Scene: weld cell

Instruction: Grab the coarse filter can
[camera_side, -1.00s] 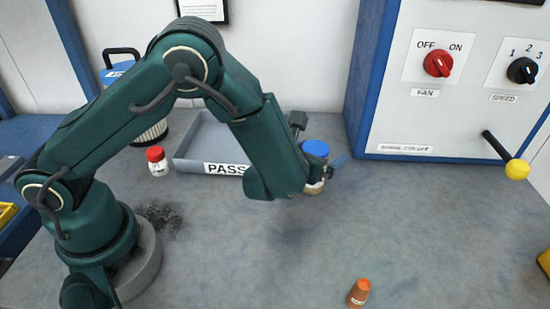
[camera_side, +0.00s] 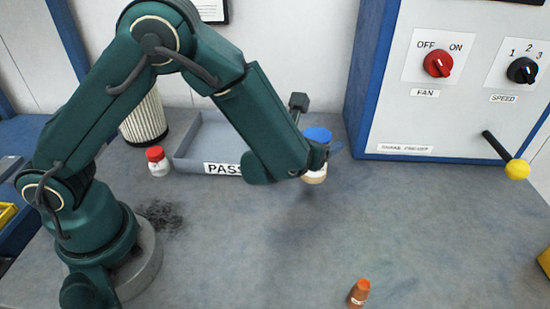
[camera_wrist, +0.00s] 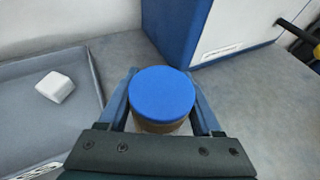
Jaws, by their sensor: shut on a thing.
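My gripper (camera_wrist: 162,105) is shut on a small jar with a blue lid (camera_wrist: 162,93). In the side view the blue-lidded jar (camera_side: 316,150) has a pale, tan lower part. It is held upright above the bench, with a faint shadow below. The gripper's fingers sit on either side of it in the wrist view. A white pleated filter can (camera_side: 143,118) stands at the back left, its top hidden behind my arm. No readable label shows on the jar or the can, so I cannot tell which is coarse.
A grey tray marked PASS (camera_side: 205,145) lies behind my arm, with a white block (camera_wrist: 55,86) in it. A red-lidded jar (camera_side: 157,161) stands left of the tray. An orange bottle (camera_side: 358,293) stands at the front. A blue-sided control cabinet (camera_side: 360,80) is at right.

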